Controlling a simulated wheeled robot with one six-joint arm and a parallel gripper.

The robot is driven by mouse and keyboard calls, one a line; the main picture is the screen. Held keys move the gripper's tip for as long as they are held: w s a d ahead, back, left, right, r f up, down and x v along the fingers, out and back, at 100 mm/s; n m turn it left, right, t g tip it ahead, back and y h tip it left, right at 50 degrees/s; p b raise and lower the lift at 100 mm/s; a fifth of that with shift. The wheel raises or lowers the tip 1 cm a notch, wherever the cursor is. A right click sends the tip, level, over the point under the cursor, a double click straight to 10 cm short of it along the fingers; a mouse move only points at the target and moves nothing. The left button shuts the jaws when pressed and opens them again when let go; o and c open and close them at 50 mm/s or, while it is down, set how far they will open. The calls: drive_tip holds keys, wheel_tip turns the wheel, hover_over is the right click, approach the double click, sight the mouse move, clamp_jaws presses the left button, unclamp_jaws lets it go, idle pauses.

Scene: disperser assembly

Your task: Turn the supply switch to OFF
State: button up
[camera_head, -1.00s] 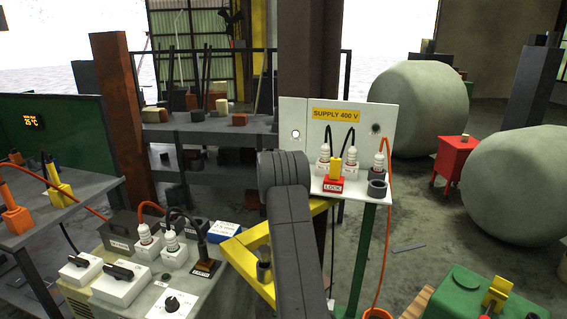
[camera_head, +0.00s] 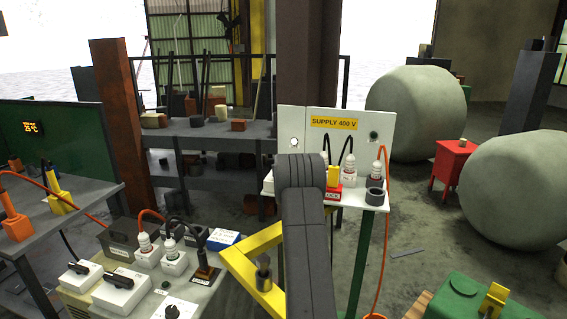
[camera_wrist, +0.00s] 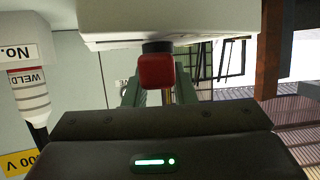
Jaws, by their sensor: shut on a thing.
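The supply board (camera_head: 300,122) is a white panel under a yellow "SUPPLY 400 V" label (camera_head: 334,123) in the head view. My dark arm covers its lower left part and hides my gripper there. In the wrist view, a red knob (camera_wrist: 156,71) on a short black base sticks out of a white box (camera_wrist: 190,20); I take it to be the supply switch. My gripper (camera_wrist: 157,84) has its greenish fingers on both sides of the knob and is shut on it. The knob's ON and OFF marks are not visible.
A WELD-labelled plug (camera_wrist: 31,92) is left of the knob in the wrist view. A yellow frame (camera_head: 250,245) stands left of my arm.

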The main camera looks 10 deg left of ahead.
drive_tip(key=shift+d+r+n+g+y+p, duration=0.15)
drive_tip(key=shift+r+n+g+y+p, duration=0.45)
drive_tip(key=shift+p, duration=2.55)
drive_tip(key=p, duration=0.1)
drive_tip(key=n+y+p, duration=0.1)
drive_tip(key=p, duration=0.1)
drive_tip(key=shift+w+f+y, duration=0.15)
drive_tip(key=shift+f+y, duration=0.15)
drive_tip(key=shift+f, duration=0.05)
drive_tip(key=shift+w+d+f+n+g+y, duration=0.1)
drive_tip(key=shift+d+n+g+y, duration=0.05)
drive_tip(key=shift+n+g+y, duration=0.7)
drive_tip(key=shift+w+n+g+y, duration=0.2)
drive_tip(key=shift+n+g+y, duration=0.85)
drive_tip(key=shift+n+g, duration=0.6)
drive_tip(key=shift+n, duration=0.6)
